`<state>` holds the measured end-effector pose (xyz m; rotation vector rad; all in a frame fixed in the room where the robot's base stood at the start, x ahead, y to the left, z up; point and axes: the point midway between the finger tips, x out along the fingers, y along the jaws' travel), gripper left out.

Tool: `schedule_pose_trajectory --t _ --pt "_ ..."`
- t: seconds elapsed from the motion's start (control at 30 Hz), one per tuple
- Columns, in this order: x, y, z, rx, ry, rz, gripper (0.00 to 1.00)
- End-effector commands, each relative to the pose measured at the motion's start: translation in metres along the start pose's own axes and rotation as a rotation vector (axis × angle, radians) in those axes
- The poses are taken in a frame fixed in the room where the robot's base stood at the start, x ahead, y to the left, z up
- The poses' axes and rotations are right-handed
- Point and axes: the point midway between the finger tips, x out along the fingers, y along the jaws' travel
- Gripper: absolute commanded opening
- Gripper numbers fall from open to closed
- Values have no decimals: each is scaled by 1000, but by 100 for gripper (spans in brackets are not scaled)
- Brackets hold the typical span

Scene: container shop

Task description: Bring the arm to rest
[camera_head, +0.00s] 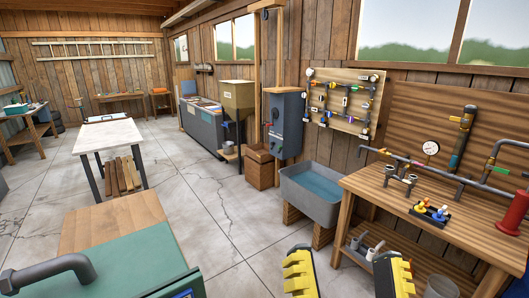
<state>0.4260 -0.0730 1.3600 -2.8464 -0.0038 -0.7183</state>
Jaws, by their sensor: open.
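My gripper (347,276) shows at the bottom of the head view, right of centre. Its two yellow-and-black fingers stand well apart, and nothing shows between them. It is in front of the wooden workbench (360,184) and below the grey sink (311,212) in the picture. The rest of my arm is out of the frame.
The workbench at right carries pipes, a pressure gauge (431,148) and a red cylinder (512,214). The sink holds water. A green surface (130,262) with a grey pipe is at lower left. A white-topped table (107,135) stands beyond. Concrete floor (225,225) between is clear.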

Motion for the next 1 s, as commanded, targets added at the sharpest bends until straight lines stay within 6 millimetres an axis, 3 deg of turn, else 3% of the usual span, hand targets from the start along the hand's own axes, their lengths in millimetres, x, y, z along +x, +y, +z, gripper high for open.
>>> schedule_pose_trajectory --t 0.1,0.37,0.8,0.9,1.0 --pt "-5 -1 30 -196 -133 -14 73" --pt "39 -19 -52 -215 -129 -13 73" --pt "130 -57 -219 -207 -129 -12 73" --pt "146 -64 -247 -205 -130 -11 73" --pt "154 -67 -262 -204 -130 -11 73"
